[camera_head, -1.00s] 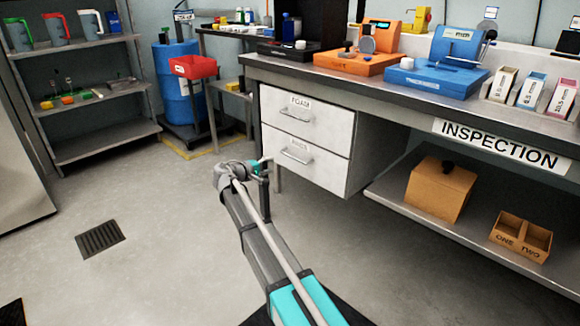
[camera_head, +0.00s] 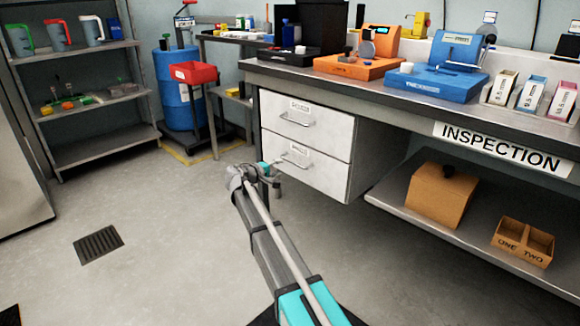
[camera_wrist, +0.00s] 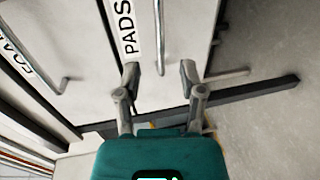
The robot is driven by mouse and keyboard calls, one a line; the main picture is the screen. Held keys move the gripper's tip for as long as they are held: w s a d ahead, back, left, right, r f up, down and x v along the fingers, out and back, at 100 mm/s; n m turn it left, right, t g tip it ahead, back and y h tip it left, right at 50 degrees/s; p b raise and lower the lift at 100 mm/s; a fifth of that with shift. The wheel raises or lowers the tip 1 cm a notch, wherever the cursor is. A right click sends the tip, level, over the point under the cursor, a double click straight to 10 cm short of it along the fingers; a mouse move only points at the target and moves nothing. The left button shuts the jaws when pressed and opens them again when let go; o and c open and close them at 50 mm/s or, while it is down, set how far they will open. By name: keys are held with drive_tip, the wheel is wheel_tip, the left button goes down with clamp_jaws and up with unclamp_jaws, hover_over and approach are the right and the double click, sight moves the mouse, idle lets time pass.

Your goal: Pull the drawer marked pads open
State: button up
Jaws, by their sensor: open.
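The drawer marked PADS (camera_head: 318,176) is the lower of two white drawers under the bench and looks shut. Its bar handle (camera_head: 296,159) is on its front. In the wrist view the PADS label (camera_wrist: 126,28) and the handle (camera_wrist: 158,40) show large. My gripper (camera_wrist: 159,74) is open, with one finger to each side of the handle's near end in the picture. I cannot tell whether the fingers reach around the bar. In the head view my gripper (camera_head: 272,174) is close in front of the drawer's lower left, partly hidden by my arm.
The upper drawer (camera_head: 330,125), marked FOAM in the wrist view, is shut above it. The inspection bench (camera_head: 400,105) overhangs both drawers. A shelf with a cardboard box (camera_head: 440,197) is to the right. The floor (camera_head: 170,230) in front and left is clear.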

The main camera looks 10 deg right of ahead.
sight(294, 163)
drive_tip(key=b+x, duration=0.1)
drive_tip(key=x, duration=0.8)
drive_tip(key=shift+b, duration=0.3)
drive_tip(key=shift+c, duration=0.2)
clamp_jaws()
